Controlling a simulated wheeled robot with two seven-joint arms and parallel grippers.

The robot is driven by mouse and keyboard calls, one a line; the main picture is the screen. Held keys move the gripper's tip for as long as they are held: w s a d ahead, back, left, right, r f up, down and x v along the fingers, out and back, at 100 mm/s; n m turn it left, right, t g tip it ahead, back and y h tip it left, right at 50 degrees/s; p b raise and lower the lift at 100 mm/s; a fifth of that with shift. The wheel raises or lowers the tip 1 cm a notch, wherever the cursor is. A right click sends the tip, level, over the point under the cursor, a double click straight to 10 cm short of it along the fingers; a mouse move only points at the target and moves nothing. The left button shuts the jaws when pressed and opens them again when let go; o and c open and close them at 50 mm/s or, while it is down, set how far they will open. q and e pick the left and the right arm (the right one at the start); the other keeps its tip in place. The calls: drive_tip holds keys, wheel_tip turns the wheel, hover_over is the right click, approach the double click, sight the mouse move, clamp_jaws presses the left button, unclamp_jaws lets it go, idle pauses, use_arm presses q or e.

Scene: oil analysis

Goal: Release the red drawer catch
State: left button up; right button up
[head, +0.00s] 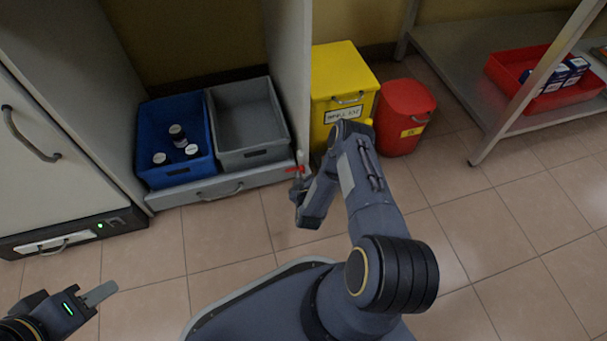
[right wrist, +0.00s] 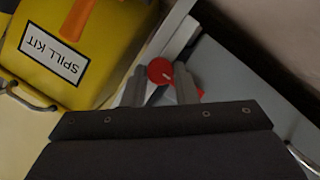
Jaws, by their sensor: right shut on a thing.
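The red drawer catch (head: 294,169) is at the right end of the low grey drawer (head: 222,188), by the cabinet's side panel. In the right wrist view the catch (right wrist: 160,70) shows as a red disc, with more red beside it, between my fingers. My right gripper (head: 297,182) is at the catch, its fingers (right wrist: 160,90) shut on it. In the head view the arm partly hides the fingers. My left gripper (head: 101,293) is at the lower left, away from the drawer; one finger shows and its opening is unclear.
A blue bin (head: 150,115) with several dark bottles and an empty grey bin (head: 280,120) sit on the drawer. A yellow spill kit box (head: 330,90) and a red bin (head: 405,100) stand right of the panel. The tiled floor in front is clear.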

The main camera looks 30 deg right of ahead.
idle(0.3)
drive_tip(key=shift+s+d+f+m+t+y, duration=0.15)
drive_tip(key=shift+m+t+y, duration=0.25)
drive_tip(key=shift+m+y, duration=1.25)
drive_tip(key=shift+d+m+t+y, duration=0.35)
drive_tip(key=shift+m+y, duration=0.4)
drive_tip(key=shift+m, duration=1.75)
drive_tip(key=shift+s+d+f+m+t+y, duration=0.1)
drive_tip(key=shift+m+t+y, duration=0.35)
drive_tip(key=shift+m+y, duration=1.2)
drive_tip(key=shift+m+h, duration=0.25)
drive_tip(key=shift+m, duration=0.35)
drive_tip(key=o, duration=1)
drive_tip(key=shift+r, duration=0.1)
